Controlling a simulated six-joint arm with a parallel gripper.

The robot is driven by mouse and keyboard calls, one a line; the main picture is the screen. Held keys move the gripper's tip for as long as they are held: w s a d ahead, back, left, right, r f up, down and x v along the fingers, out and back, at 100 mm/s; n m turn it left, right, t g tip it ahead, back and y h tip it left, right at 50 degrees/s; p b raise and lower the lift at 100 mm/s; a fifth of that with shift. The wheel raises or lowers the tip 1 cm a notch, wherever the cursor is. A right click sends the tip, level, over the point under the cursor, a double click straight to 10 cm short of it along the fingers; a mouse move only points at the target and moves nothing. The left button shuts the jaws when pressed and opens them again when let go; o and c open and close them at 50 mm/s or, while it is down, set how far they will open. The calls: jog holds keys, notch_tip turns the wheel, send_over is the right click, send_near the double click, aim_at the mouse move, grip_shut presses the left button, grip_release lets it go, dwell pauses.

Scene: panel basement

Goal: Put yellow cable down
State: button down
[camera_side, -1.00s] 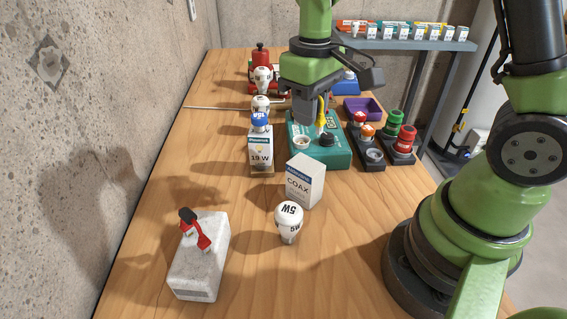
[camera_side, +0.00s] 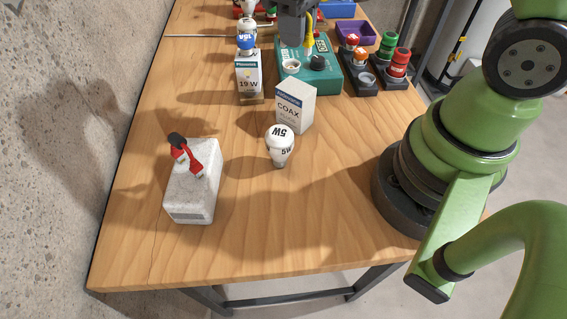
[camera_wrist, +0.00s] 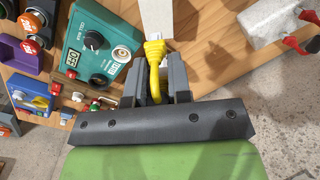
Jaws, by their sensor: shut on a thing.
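The yellow cable (camera_wrist: 155,60) is held between the two fingers of my gripper (camera_wrist: 155,78) in the wrist view, with its ribbed yellow end sticking out past the fingertips. In the side view, a short piece of the yellow cable (camera_side: 309,23) shows beside the dark fingers of my gripper (camera_side: 292,32) at the top edge. The gripper is over the back part of the green box (camera_side: 333,82). I cannot tell whether the cable touches the box. The box also shows in the wrist view (camera_wrist: 83,20), left of the cable.
A white COAX carton (camera_side: 296,108) and a 5W bulb (camera_side: 281,142) stand in front of the green box. A 19 W carton (camera_side: 249,72) stands left of it. Dark button holders (camera_side: 393,83) are on the right. A grey block (camera_side: 193,195) sits front left. The front wood is clear.

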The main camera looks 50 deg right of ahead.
jog(key=s+a+f+n, duration=0.1)
jog(key=a+n, duration=0.2)
jog(key=n, duration=0.1)
jog(key=s+a+f+n, duration=0.1)
jog(key=a+n, duration=0.2)
jog(key=n, duration=0.1)
jog(key=s+a+f+n, duration=0.1)
jog(key=a+n, duration=0.2)
jog(key=n, duration=0.1)
jog(key=shift+s+f, duration=0.15)
jog(key=shift+s, duration=0.1)
jog(key=s+a+f+n, duration=0.3)
jog(key=s+a+n, duration=0.4)
jog(key=n, duration=0.8)
jog(key=shift+s+a+f, duration=0.15)
jog(key=shift+s+a, duration=0.15)
jog(key=shift+s, duration=0.05)
jog(key=shift+f, duration=4.8)
